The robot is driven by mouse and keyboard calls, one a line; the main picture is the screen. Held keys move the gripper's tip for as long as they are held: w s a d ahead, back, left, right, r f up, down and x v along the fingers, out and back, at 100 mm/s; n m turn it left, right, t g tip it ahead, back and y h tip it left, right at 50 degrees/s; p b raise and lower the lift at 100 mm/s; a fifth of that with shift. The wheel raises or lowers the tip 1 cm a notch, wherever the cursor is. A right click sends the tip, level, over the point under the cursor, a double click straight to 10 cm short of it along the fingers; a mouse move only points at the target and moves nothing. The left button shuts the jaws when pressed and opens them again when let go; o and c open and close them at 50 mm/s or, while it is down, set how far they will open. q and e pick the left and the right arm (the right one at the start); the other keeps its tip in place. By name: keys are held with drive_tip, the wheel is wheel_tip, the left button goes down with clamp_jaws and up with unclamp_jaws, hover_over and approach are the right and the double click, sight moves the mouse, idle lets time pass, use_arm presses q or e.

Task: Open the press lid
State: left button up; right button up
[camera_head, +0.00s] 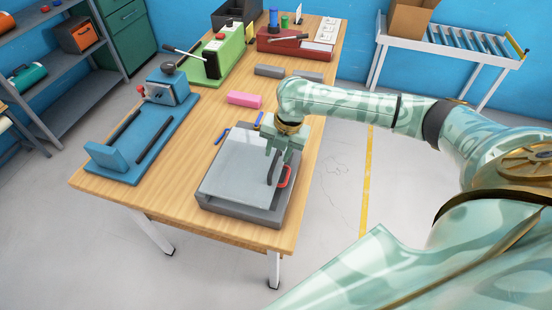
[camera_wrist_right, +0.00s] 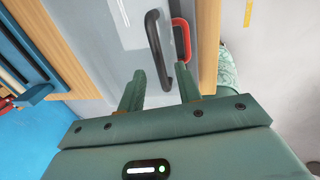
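The press (camera_head: 243,210) is a grey base lying flat near the front of the wooden table. Its pale, glassy lid (camera_head: 232,170) looks closed, lying flat on the base. A black bar handle (camera_head: 272,174) stands on the lid's right side, with a red loop (camera_head: 285,177) beside it. In the right wrist view the black handle (camera_wrist_right: 154,40) and red loop (camera_wrist_right: 182,38) also show. My right gripper (camera_wrist_right: 161,70) is open and empty, with the handle's near end between its fingers in the picture. I cannot tell whether it touches. My left gripper is not in view.
A blue fixture (camera_head: 130,150) stands on the left of the table. A pink block (camera_head: 244,99), blue sticks and grey blocks (camera_head: 268,71) lie beyond the press. A green machine (camera_head: 219,55) and red toolbox (camera_head: 281,40) stand farther back.

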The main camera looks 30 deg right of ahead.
drive_tip(key=shift+w+a+f, duration=0.1)
drive_tip(key=shift+f, duration=0.5)
drive_tip(key=shift+w+a+f, duration=0.1)
drive_tip(key=shift+f, duration=0.5)
